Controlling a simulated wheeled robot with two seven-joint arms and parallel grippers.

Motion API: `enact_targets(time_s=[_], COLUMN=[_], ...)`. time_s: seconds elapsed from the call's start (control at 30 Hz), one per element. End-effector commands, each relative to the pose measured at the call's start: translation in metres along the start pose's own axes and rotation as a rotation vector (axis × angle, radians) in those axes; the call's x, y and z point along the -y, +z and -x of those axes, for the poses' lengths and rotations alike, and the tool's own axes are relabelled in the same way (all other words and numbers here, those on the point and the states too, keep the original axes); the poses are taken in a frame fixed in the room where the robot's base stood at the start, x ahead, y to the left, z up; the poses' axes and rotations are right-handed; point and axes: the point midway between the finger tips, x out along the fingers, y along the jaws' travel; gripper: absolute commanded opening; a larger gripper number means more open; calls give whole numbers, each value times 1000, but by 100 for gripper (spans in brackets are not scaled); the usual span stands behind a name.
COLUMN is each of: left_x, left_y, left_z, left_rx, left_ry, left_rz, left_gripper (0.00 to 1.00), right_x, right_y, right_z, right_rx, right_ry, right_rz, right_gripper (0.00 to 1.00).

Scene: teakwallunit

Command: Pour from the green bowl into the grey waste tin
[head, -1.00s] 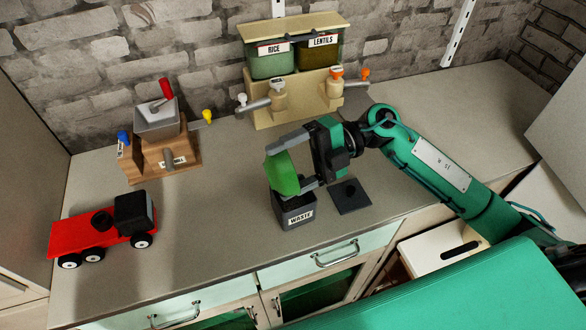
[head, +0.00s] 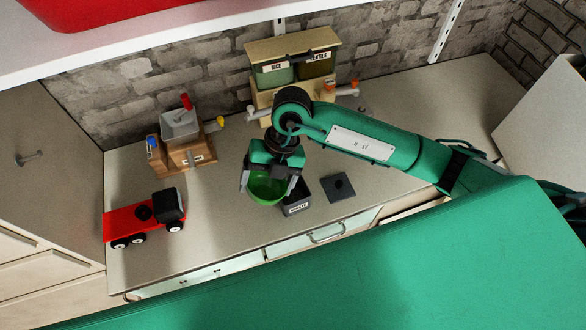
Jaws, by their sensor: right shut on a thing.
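My right gripper (head: 271,183) is shut on the green bowl (head: 268,190), with a grey finger at either side of it. The bowl is close to upright, its opening facing up toward the camera. I cannot make out any contents in it. The grey waste tin (head: 297,203), labelled WASTE, stands on the counter just right of the bowl. The bowl and fingers overlap its left edge in the picture, and its opening looks dark. My left gripper is not in view.
A dark square plate (head: 339,187) lies right of the tin. A red toy truck (head: 145,216) and a wooden grinder (head: 183,152) stand at the left. A dispenser (head: 293,70) with rice and lentils stands at the back. The right side of the counter (head: 440,110) is clear.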

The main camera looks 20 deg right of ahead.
Motion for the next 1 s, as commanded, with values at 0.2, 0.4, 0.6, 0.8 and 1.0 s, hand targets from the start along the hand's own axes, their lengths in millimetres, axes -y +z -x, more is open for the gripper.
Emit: enact_targets(time_s=[0.2,0.4,0.6,0.8,1.0], left_x=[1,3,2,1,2], left_y=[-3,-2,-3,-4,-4], left_z=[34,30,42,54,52], left_rx=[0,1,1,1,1], left_ry=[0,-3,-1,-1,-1], left_rz=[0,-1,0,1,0], left_gripper=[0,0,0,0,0], right_x=[-23,-20,-26,-31,-30], right_y=[-4,-3,-6,-11,-10], right_z=[-8,-11,4,18,16], right_rx=[101,100,110,122,123], right_ry=[-253,-251,-272,-312,-315], right_rz=[-36,-39,-39,-46,-47], right_gripper=[56,56,56,56,56])
